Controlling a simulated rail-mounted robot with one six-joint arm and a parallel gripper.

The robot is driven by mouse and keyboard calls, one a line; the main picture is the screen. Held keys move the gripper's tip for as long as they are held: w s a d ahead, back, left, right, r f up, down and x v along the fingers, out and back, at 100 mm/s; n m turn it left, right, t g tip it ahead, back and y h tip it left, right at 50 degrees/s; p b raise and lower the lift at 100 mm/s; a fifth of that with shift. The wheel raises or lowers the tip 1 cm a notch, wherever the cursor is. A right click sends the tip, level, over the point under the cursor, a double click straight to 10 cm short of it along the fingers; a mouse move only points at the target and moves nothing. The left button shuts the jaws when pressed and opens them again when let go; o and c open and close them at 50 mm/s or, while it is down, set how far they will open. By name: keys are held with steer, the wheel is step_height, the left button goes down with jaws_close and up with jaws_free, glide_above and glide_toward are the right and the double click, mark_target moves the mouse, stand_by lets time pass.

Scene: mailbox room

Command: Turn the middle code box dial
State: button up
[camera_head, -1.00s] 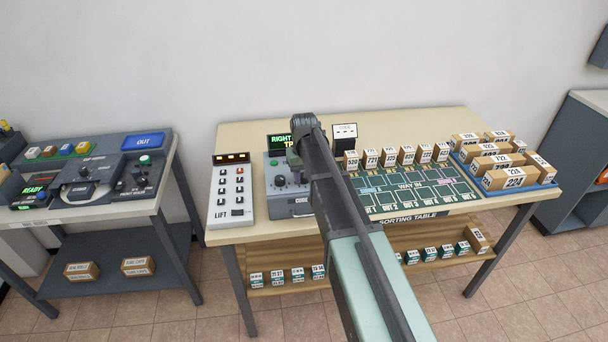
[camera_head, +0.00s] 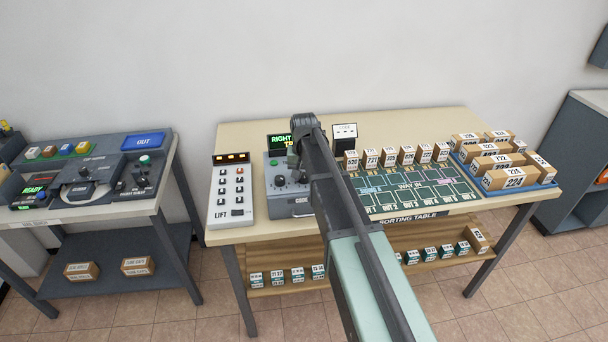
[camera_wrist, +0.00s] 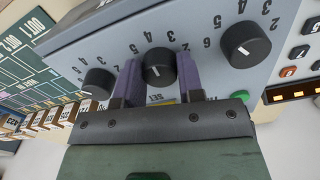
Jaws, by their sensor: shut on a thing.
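The grey code box (camera_wrist: 207,62) fills the upper wrist view, with three black dials in a row. The middle dial (camera_wrist: 160,62) sits between the two purple fingers of my gripper (camera_wrist: 158,73), which are shut on it from both sides. The right dial (camera_wrist: 246,45) and left dial (camera_wrist: 98,82) stand free of the fingers. In the head view the code box (camera_head: 301,207) stands on the table, its right part hidden behind my arm.
A white lift keypad (camera_head: 232,193) stands left of the code box. To the right lie the green sorting board (camera_head: 415,190) and several numbered parcels. A lit green display (camera_head: 279,141) stands behind the box.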

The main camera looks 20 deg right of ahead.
mark_target(304, 175)
steer(key=o, duration=0.9)
steer(key=shift+o, duration=0.2)
steer(key=shift+r, duration=0.1)
step_height(304, 175, up, 11)
steer(key=p, duration=1.1)
steer(key=shift+f, duration=0.2)
